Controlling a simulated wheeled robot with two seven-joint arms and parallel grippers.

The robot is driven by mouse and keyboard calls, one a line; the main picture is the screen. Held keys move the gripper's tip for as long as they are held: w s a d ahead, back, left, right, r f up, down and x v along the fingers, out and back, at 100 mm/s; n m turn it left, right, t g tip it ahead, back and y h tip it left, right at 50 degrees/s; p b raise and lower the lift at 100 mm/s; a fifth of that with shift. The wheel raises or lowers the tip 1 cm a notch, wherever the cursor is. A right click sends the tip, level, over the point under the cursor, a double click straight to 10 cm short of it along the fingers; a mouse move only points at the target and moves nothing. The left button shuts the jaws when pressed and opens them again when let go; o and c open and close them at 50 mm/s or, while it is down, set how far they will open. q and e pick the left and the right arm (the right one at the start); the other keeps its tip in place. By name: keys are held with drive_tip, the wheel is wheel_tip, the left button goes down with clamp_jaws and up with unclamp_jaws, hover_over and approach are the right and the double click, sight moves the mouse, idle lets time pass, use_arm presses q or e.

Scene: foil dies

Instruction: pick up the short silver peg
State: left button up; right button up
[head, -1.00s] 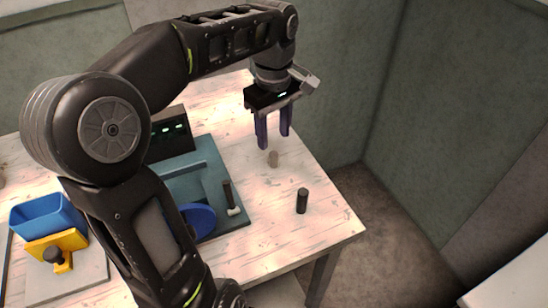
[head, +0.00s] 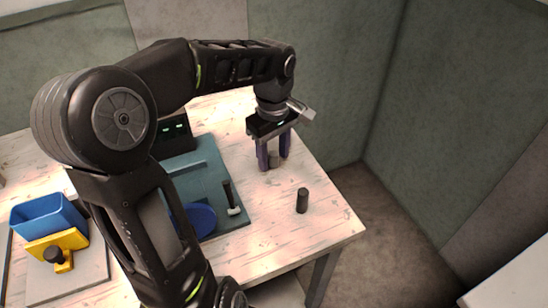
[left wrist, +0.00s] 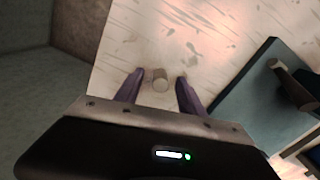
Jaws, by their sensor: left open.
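The short silver peg (head: 274,160) stands upright on the wooden table, partly hidden by my gripper's fingers in the head view. It also shows in the left wrist view (left wrist: 160,79), between the two fingers with a gap on each side. My left gripper (head: 274,163) is open and points down, its purple fingers lowered on either side of the peg. In the left wrist view the fingertips (left wrist: 160,78) are level with the peg. My right gripper is in neither view.
A taller dark peg (head: 302,201) stands nearer the table's front right edge. A teal base (head: 222,172) with a dark lever and a blue disc (head: 198,219) lies to the left. A blue bin (head: 47,218) and a yellow fixture (head: 62,243) are at far left.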

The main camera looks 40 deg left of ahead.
use_arm(q)
drive_tip(key=shift+c, duration=0.6)
clamp_jaws()
idle(0.5)
